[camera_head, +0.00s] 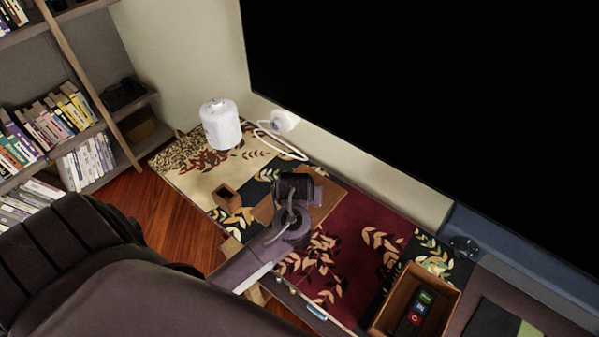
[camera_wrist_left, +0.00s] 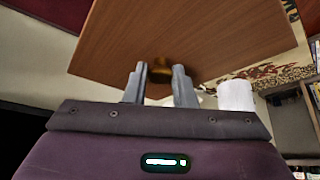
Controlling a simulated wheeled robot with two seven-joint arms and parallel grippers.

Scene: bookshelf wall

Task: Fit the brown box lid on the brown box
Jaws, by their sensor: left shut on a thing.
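The brown box lid (camera_head: 264,211) is a flat wooden board, partly hidden under my left gripper (camera_head: 295,188) in the head view. In the left wrist view the lid (camera_wrist_left: 205,40) fills the upper middle. There my left gripper (camera_wrist_left: 160,85) has its two fingers around a small brass-coloured knob (camera_wrist_left: 160,66) on the lid, shut on it. The brown box (camera_head: 455,306) stands open at the lower right of the head view, with several small dark packs inside. The lid is apart from the box, to its left. My right gripper is not in view.
A white cylinder (camera_head: 220,125) stands at the back left of the patterned cloth (camera_head: 335,262). A small open wooden holder (camera_head: 227,199) is left of the lid. A white device with a cable (camera_head: 284,121) is by the wall. Bookshelves stand at the left.

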